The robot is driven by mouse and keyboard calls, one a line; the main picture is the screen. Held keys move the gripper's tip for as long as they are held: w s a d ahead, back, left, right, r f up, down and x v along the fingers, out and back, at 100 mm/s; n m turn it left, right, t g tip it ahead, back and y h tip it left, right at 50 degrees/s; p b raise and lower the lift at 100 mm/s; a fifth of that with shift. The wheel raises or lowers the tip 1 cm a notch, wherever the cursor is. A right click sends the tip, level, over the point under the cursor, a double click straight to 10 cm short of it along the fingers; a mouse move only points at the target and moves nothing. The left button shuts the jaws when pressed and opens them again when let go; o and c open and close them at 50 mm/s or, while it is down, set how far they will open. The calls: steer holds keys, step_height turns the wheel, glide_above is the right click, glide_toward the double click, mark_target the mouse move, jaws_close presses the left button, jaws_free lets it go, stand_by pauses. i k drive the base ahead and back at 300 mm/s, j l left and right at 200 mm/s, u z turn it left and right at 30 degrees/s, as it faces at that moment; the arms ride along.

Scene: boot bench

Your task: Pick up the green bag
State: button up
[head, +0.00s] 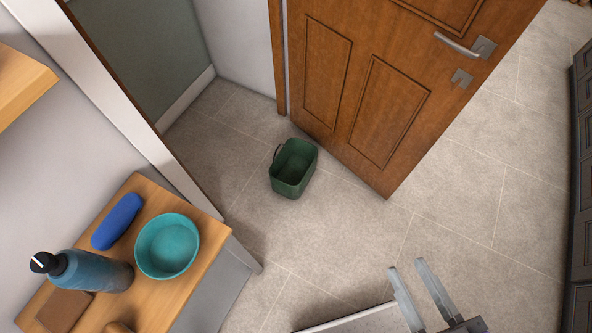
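The green bag (303,187) stands on the tiled floor in the middle of the head view, in front of the wooden door. It looks like an open-topped box with a dark handle at its left rim. My gripper (409,266) shows at the bottom right of the view. Its two grey fingers are apart with nothing visible between them. The bag lies up and to the left of the gripper, well apart from it.
A wooden-topped bench (197,262) at lower left bears a teal bowl (167,246), a blue case (117,221), a blue bottle (92,271) and a brown wallet-like item (64,310). A brown door (360,90) stands behind the bag. Dark drawers (582,180) line the right edge. Floor between is clear.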

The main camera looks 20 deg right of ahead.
mark_target(291, 171)
steer(key=i+l, duration=0.2)
steer(key=i, duration=0.2)
steer(key=i+l+u, duration=0.1)
steer(key=i, duration=0.35)
steer(key=i+l, duration=0.3)
steer(key=i+u, duration=0.2)
steer(key=u, duration=1.1)
